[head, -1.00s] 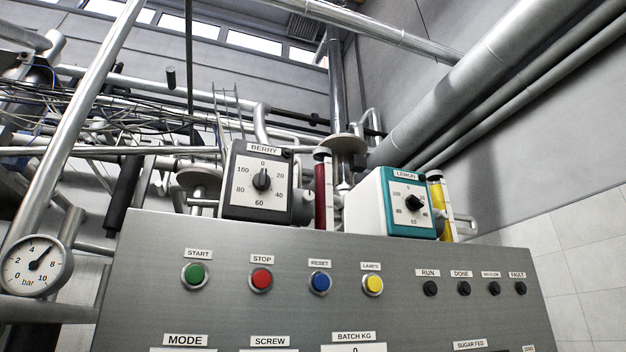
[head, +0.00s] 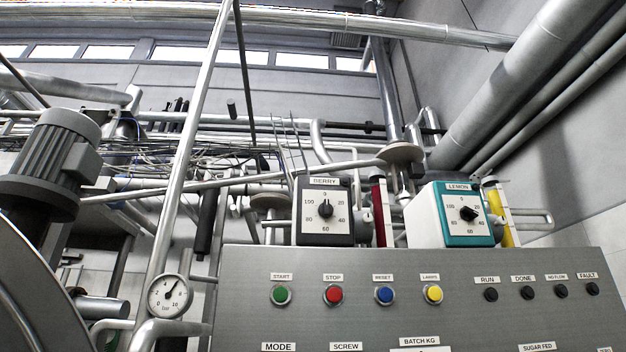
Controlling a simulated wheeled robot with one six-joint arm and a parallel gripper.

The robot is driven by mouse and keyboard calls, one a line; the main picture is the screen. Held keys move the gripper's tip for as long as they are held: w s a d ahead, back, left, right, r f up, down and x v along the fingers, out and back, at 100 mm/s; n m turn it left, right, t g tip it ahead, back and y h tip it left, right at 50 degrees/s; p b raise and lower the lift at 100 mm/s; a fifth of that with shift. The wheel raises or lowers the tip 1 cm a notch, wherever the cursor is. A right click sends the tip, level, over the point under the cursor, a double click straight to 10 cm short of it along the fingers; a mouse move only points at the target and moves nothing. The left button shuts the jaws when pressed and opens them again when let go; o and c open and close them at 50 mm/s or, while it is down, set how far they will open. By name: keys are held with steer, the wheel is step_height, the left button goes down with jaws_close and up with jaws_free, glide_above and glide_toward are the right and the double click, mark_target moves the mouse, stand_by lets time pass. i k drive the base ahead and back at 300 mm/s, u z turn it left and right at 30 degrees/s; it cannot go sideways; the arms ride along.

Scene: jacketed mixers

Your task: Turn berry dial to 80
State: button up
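The berry dial (head: 325,209) is a black knob on a white face in a dark box labelled BERRY, standing behind the top edge of the control panel. Its face is marked 0, 20, 40, 60, 80 and 100, with 0 at the top and 80 at the lower left. The knob's pointer looks upright, near 0, though it is small. A red tube (head: 378,212) stands just right of the box. My gripper is not in view.
The teal lemon box (head: 464,214) with a similar dial stands to the right, beside a yellow tube (head: 499,212). The grey panel (head: 385,265) below carries coloured buttons. A pressure gauge (head: 170,296) and pipes are at left. A grey motor (head: 58,155) stands far left.

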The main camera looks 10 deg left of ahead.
mark_target(326, 209)
steer(key=k, duration=0.25)
steer(key=u, duration=0.75)
